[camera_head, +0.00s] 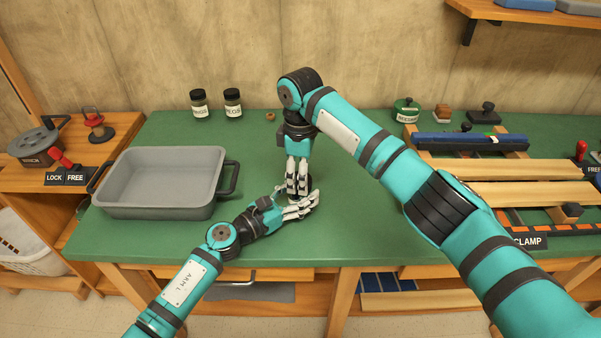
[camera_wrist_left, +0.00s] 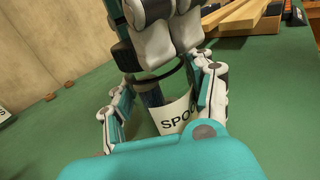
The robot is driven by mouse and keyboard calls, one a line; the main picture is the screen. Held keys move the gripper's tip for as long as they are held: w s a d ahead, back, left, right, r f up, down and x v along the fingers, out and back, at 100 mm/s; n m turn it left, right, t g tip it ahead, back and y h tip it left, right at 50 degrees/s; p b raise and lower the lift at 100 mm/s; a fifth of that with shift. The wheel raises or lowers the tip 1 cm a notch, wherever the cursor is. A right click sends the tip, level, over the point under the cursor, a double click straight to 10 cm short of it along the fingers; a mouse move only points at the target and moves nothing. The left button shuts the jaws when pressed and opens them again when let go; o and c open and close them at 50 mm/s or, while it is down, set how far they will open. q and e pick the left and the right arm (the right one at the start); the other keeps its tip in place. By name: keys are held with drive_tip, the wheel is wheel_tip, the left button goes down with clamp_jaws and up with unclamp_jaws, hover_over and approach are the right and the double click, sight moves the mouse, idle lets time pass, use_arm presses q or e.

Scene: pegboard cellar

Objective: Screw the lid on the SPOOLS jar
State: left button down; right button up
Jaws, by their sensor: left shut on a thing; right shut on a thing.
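The SPOOLS jar (camera_wrist_left: 172,118) is clear with a white label, of which "SPOO" shows in the left wrist view. It stands upright on the green bench between the fingers of my left gripper (camera_head: 300,208), which is shut on its body from the side. My right gripper (camera_head: 298,180) points straight down above the jar, its fingers shut on the lid. The lid is mostly hidden by those fingers; a dark rim shows at the jar's top in the left wrist view. I cannot tell whether the lid sits on the jar's mouth or just above it.
A grey tub (camera_head: 160,206) with black handles stands left of my left gripper. Two labelled jars (camera_head: 199,106) (camera_head: 233,106) with black lids and a small brown ring (camera_head: 270,116) are at the back. Wooden clamp boards (camera_head: 520,194) fill the right side.

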drive_tip(key=shift+f, duration=0.1)
drive_tip(key=m, duration=0.5)
drive_tip(key=shift+a, duration=0.1)
drive_tip(key=m, duration=1.1)
drive_tip(key=shift+a, duration=0.1)
drive_tip(key=m, duration=0.2)
drive_tip(key=shift+m, duration=0.3)
drive_tip(key=m, duration=0.5)
drive_tip(key=shift+m, duration=0.3)
drive_tip(key=m, duration=0.2)
drive_tip(key=shift+m, duration=0.4)
drive_tip(key=m, duration=0.4)
drive_tip(key=shift+m, duration=1.5)
